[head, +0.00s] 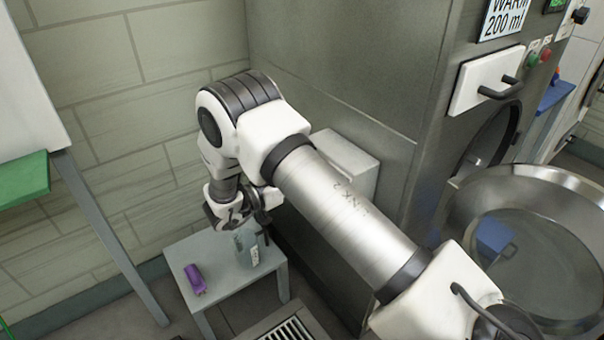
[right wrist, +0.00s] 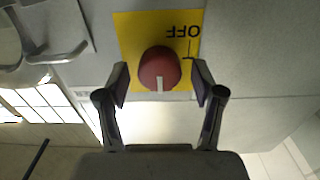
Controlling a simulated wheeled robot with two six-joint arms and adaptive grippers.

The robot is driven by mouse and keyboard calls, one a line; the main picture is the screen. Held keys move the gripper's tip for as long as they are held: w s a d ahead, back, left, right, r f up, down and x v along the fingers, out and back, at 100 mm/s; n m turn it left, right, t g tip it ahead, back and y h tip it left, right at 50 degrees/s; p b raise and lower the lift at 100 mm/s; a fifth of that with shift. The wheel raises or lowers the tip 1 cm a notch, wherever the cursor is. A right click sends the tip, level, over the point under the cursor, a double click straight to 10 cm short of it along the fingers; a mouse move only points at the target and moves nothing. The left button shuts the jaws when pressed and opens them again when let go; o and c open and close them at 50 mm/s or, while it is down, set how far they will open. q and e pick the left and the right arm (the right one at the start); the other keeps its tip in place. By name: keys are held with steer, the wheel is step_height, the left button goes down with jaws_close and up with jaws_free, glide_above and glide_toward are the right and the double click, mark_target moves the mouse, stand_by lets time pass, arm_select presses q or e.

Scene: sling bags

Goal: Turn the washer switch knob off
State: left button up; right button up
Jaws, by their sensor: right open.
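A round red knob (right wrist: 160,68) with a white pointer mark sits on a yellow plate (right wrist: 128,28) in the right wrist view. The plate's OFF label reads upside down at its upper right, and the white mark points down in the picture, away from the label. My right gripper (right wrist: 160,82) is open, with one finger on each side of the knob; whether they touch it I cannot tell. In the head view my right gripper (head: 258,212) is left of the grey box (head: 345,160) on the machine's side (head: 330,60); the knob is hidden there. My left gripper is not in view.
A small grey table (head: 222,262) below my gripper holds a purple bottle (head: 195,280) and a clear bottle (head: 249,247). A large metal basin (head: 560,185) stands at the right. A tiled wall (head: 90,60) is behind, and a green-edged shelf (head: 22,180) is at the left.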

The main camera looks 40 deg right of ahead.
steer(key=c, duration=1.1)
steer(key=shift+c, duration=0.2)
steer(key=n+p, duration=0.2)
steer(key=n, duration=0.4)
steer(key=n+p, duration=0.3)
steer(key=n, duration=0.3)
steer(key=n+p, duration=0.2)
steer(key=n, duration=0.4)
steer(key=shift+w+f, duration=0.15)
steer(key=shift+w, duration=0.1)
steer(key=o, duration=1.1)
steer(key=shift+d, duration=0.1)
